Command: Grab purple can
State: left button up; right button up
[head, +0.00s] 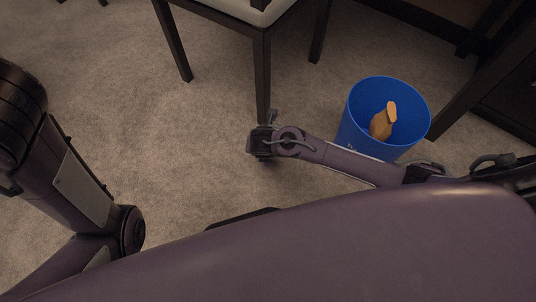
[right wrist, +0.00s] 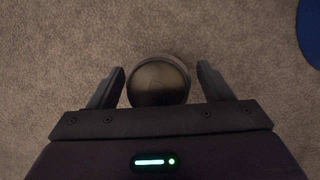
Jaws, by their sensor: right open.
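In the right wrist view a round, dark brownish-grey can-like object (right wrist: 158,82) with a metallic rim is seen end-on. Its side is hidden, so I cannot tell whether it is purple. My right gripper (right wrist: 160,68) is open, with one finger on each side of it. There is a gap at the right finger and a narrow one at the left. In the head view my right gripper (head: 260,143) is low over the carpet, left of the blue bin, and no can can be made out there. My left arm shows at the left, but its gripper is out of view.
A blue bin (head: 360,130) with a brown object (head: 382,124) inside stands right of my right gripper. A chair (head: 262,70) with dark legs stands just beyond the gripper. Dark furniture (head: 500,95) is at the right. Carpet (head: 170,150) at the left is clear.

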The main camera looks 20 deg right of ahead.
jog(key=shift+c, duration=0.4)
jog(key=c, duration=0.9)
jog(key=shift+r, duration=0.1)
jog(key=shift+c, duration=0.2)
